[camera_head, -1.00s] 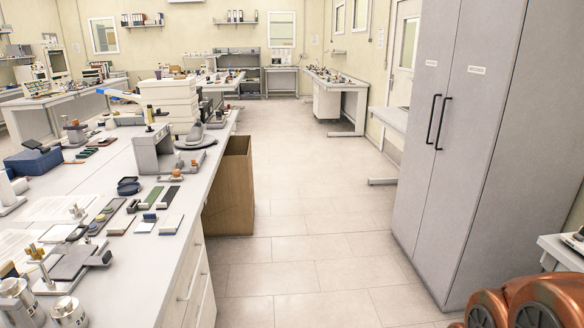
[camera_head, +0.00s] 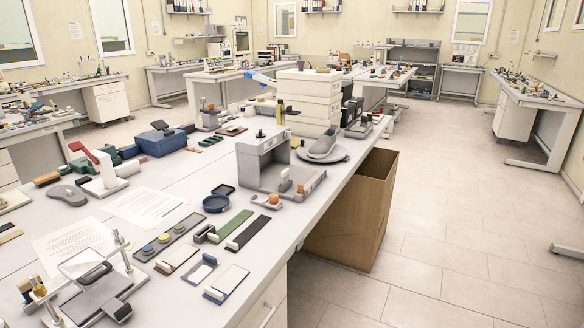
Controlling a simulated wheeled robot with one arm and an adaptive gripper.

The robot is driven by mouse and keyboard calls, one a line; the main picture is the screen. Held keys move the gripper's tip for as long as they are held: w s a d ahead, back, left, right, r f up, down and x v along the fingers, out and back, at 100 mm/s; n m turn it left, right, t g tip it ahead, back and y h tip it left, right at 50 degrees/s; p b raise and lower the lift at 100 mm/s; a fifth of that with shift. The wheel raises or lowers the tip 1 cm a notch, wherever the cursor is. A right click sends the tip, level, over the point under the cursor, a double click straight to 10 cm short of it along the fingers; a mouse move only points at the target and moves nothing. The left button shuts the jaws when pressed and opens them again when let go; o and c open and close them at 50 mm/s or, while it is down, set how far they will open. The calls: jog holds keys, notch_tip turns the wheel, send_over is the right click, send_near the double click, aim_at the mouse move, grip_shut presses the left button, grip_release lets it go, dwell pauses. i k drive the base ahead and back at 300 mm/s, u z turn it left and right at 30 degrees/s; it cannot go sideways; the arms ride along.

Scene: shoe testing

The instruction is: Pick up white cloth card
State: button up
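Several small flat cards and strips lie near the right front edge of the long white table (camera_head: 262,275). A white-topped card with a dark edge (camera_head: 228,281) lies closest to that edge. Left of it is a grey-blue card (camera_head: 200,273) with a small light patch, then a white card with a brown edge (camera_head: 177,258). I cannot tell for certain which one is the white cloth card. The cards lie apart from each other. My gripper is not in view.
A grey shoe-testing fixture (camera_head: 262,165) and a shoe on a round base (camera_head: 324,147) stand behind the cards. Green and black strips (camera_head: 247,232) lie just beyond. A brown bin (camera_head: 362,205) stands beside the table. The floor (camera_head: 455,245) to the right is clear.

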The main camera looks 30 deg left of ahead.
aim_at(285, 174)
jog(key=u, duration=0.7)
jog(key=i, duration=1.4)
jog(key=u, duration=1.4)
jog(key=i, duration=0.65)
jog(key=u, duration=0.4)
